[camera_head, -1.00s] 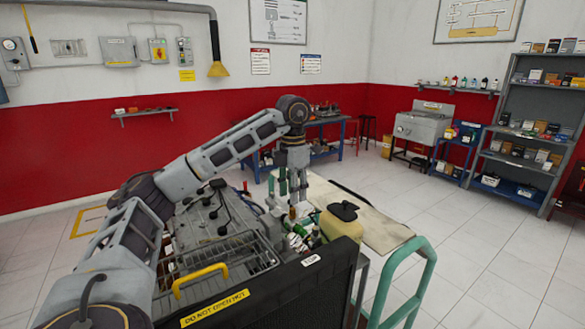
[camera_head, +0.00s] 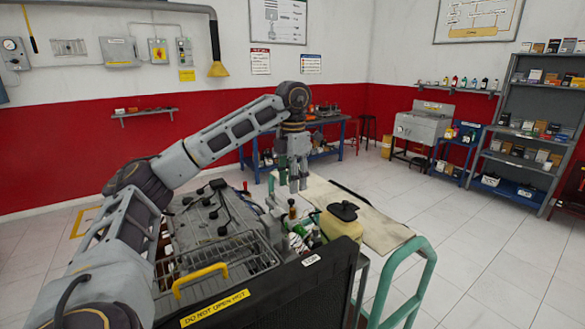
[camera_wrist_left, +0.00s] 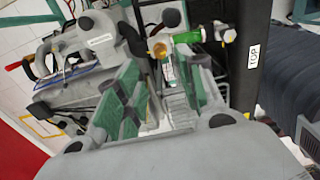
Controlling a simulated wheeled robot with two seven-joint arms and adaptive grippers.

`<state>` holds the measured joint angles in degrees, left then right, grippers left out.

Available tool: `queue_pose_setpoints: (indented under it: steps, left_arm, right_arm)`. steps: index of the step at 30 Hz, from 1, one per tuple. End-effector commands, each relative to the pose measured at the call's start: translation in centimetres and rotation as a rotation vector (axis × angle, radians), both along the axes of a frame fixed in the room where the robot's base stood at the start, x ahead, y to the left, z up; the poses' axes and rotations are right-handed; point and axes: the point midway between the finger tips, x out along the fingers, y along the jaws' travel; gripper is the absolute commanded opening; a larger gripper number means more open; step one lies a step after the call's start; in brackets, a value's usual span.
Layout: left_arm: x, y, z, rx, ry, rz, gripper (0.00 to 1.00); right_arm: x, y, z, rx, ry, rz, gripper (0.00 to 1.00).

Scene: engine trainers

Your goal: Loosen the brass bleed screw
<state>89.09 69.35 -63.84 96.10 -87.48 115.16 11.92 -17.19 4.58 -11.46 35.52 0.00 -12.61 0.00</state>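The brass bleed screw (camera_head: 292,208) looks like a small brown-orange upright piece among the fittings behind the black radiator. In the left wrist view a brass-coloured round end (camera_wrist_left: 158,48) shows beside a green fitting (camera_wrist_left: 187,37); I take it to be the same screw. My left gripper (camera_head: 293,187) points down just above the screw, apart from it. Its green-padded fingers are spread in the left wrist view (camera_wrist_left: 163,100), with nothing held between them. My right gripper is in neither view.
The black radiator (camera_head: 300,285) stands in front of the fittings. A yellowish reservoir with a black cap (camera_head: 342,222) is close on the right. The engine (camera_head: 212,215) lies left. A green rail (camera_head: 405,285) curves at the right.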

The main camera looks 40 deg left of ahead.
Motion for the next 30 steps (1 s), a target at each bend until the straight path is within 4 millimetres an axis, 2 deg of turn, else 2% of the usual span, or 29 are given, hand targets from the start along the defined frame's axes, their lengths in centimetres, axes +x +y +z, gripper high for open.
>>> queue_pose_setpoints:
  steps: [30]
  left_arm:
    - [0.0,0.0,3.4,0.000,-0.001,0.001,0.38]
  right_arm:
    - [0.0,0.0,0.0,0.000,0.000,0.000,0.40]
